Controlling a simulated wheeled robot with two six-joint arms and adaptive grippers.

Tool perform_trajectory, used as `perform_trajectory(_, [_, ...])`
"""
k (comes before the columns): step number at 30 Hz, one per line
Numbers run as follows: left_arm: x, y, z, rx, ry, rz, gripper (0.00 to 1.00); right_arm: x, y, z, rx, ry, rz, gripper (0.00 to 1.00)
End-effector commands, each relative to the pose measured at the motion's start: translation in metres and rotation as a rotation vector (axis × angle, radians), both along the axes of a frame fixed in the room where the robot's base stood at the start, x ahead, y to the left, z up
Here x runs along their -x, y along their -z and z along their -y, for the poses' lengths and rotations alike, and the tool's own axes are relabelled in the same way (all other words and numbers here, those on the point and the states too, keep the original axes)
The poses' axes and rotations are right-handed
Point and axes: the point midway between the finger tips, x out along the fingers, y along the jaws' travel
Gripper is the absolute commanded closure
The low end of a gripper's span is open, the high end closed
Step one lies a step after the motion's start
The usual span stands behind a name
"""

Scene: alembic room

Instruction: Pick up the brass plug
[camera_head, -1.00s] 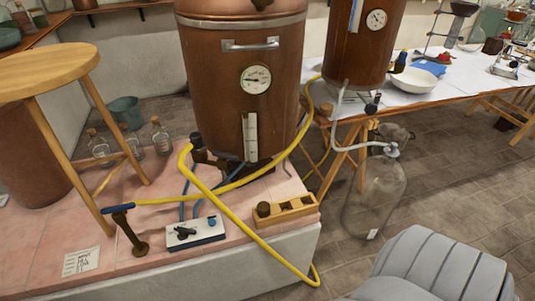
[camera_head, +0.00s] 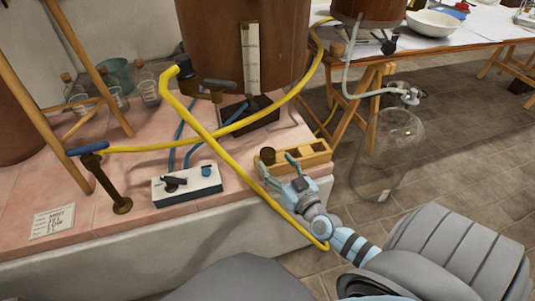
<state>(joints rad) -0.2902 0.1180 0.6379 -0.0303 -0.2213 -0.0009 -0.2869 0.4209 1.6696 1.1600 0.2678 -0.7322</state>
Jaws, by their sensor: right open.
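A small dark brown, round-topped piece (camera_head: 267,154), which looks like the brass plug, sits in the left end compartment of a wooden tray (camera_head: 318,158) on the pink tiled ledge. My right gripper (camera_head: 279,168) reaches in from the lower right, over the ledge's front edge. It is open and empty. Its two pale blue fingers point up and left toward the tray, just in front of and below the plug. I cannot tell whether a finger touches the tray. My left gripper is not in view.
A yellow hose (camera_head: 222,134) crosses the ledge and hangs over its front, passing close by my right gripper. A white valve box (camera_head: 188,186) stands left of the tray. The copper still (camera_head: 215,45) rises behind. A glass jar (camera_head: 393,150) stands at right.

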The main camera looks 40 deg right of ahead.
Motion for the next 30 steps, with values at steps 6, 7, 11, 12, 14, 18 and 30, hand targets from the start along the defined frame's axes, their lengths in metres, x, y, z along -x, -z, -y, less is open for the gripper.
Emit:
perform_trajectory(6, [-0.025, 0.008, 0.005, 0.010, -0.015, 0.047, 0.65, -0.032, 0.004, 0.006, -0.003, 0.000, 0.002, 0.37])
perform_trajectory(7, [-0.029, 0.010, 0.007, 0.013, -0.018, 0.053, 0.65, -0.038, 0.005, 0.007, -0.002, 0.000, 0.002, 0.37])
perform_trajectory(11, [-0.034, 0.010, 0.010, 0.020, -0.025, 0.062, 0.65, -0.055, 0.004, 0.009, -0.002, 0.000, -0.001, 0.37])
perform_trajectory(12, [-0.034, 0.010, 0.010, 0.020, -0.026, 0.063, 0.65, -0.057, 0.003, 0.009, -0.001, 0.000, -0.001, 0.37])
perform_trajectory(14, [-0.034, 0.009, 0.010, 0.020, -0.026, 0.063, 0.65, -0.057, 0.003, 0.009, 0.000, -0.001, -0.001, 0.37])
perform_trajectory(18, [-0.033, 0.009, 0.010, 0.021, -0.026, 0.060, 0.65, -0.057, 0.002, 0.009, -0.001, -0.001, -0.002, 0.43])
perform_trajectory(30, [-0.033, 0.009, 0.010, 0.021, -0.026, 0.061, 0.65, -0.057, 0.002, 0.009, -0.001, -0.001, -0.002, 0.94])
